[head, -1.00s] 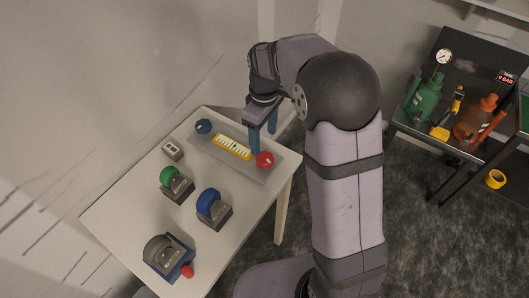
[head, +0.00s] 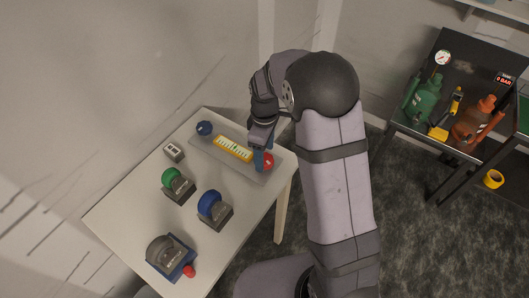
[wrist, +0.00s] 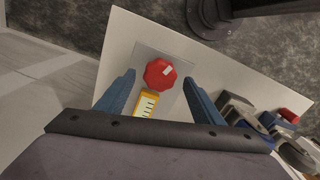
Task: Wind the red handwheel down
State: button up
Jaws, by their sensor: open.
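The red handwheel (head: 267,161) is at the right end of a grey plate (head: 262,178) on the white table. In the wrist view the red handwheel (wrist: 160,74) is faceted, with a white mark near its top right. My gripper (wrist: 158,80) is open, one blue finger to each side of the wheel in that view, with gaps between. In the head view my gripper (head: 263,158) is over the wheel and hides part of it. I cannot tell the height of the fingertips above the wheel.
A green wheel (head: 173,177), a larger blue wheel (head: 210,203) and a grey device (head: 166,251) stand nearer the front. A small grey box (head: 174,151) sits at the left.

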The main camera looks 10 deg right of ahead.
jog(key=shift+f, duration=0.65)
jog(key=c, duration=1.1)
jog(key=shift+o, duration=0.2)
jog(key=shift+m, duration=0.4)
jog(key=m, duration=0.9)
jog(key=shift+m, duration=0.4)
jog(key=shift+w+m, duration=0.1)
jog(key=shift+m, duration=1.6)
